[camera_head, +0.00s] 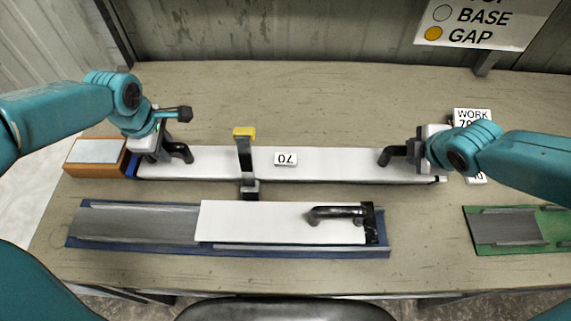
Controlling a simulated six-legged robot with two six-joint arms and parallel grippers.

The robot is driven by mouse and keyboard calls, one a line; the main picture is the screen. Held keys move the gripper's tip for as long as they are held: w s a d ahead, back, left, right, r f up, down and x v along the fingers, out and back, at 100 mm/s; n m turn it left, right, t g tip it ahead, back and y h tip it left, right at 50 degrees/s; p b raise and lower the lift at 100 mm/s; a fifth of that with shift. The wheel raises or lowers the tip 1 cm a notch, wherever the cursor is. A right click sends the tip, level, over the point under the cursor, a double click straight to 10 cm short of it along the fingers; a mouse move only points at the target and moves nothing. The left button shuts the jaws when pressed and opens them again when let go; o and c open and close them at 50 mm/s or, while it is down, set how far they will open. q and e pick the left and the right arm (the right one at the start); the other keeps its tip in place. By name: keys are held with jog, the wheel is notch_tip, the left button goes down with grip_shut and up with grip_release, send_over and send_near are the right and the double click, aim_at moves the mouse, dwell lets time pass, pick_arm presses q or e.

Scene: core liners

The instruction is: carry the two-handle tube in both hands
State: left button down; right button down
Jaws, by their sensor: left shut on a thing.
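The two-handle tube (330,166) is a long white bar lying across the middle of the table, with a dark handle near each end and a small "70" label on it. My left gripper (178,150) is shut on its left handle (183,154). My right gripper (405,153) is at its right handle (388,156); its fingers are partly hidden, and I cannot tell whether they are closed on it. I cannot tell whether the tube is clear of the table.
An upright post with a yellow top (244,133) stands at the tube. In front lies a blue-edged tray (130,225) holding a shorter white piece (270,220) with one black handle. An orange box (97,155) is left, a green tray (515,228) right. The table behind is mostly clear.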

pick_arm(q)
jog(key=shift+r, duration=0.15)
pick_arm(e)
jog(key=shift+r, duration=0.1)
